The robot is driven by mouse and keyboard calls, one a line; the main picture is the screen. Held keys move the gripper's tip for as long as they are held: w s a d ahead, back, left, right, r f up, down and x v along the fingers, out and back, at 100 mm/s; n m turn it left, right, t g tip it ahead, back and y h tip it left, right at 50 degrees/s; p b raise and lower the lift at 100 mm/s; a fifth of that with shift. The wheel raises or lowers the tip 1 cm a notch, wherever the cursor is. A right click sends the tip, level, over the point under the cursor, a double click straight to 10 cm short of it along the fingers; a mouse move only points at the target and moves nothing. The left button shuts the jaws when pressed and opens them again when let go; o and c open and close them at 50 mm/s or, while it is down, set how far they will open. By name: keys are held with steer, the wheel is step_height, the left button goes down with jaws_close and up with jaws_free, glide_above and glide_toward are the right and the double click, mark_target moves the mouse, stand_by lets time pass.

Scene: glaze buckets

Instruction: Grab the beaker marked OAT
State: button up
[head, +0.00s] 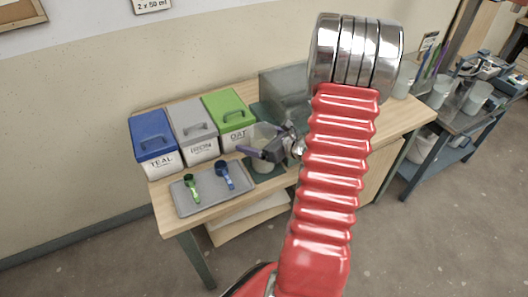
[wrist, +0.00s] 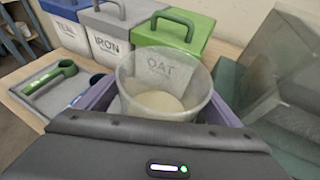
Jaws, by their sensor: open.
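A clear beaker (wrist: 165,103) with pale contents stands upright in front of the green-lidded OAT bin (wrist: 172,38). The word OAT shows at the beaker, but I cannot tell whether it is printed on it or seen through it from the bin. The beaker also shows in the head view (head: 262,133), partly behind my gripper (head: 258,152). My gripper, with purple fingers, is open around the beaker; in the wrist view one finger shows on each side. Contact is not clear, and the beaker's lower part is hidden.
Blue-lidded TEAL (head: 154,138) and grey-lidded IRON (head: 195,128) bins stand left of the OAT bin. A grey tray (head: 205,205) holds green (head: 192,186) and blue (head: 225,174) scoops. A clear grey box (head: 285,90) stands to the right, on the wooden bench (head: 163,212).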

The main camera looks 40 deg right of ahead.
steer(key=shift+w+f, duration=0.1)
steer(key=shift+w, duration=0.1)
steer(key=shift+c, duration=0.6)
steer(key=c, duration=1.5)
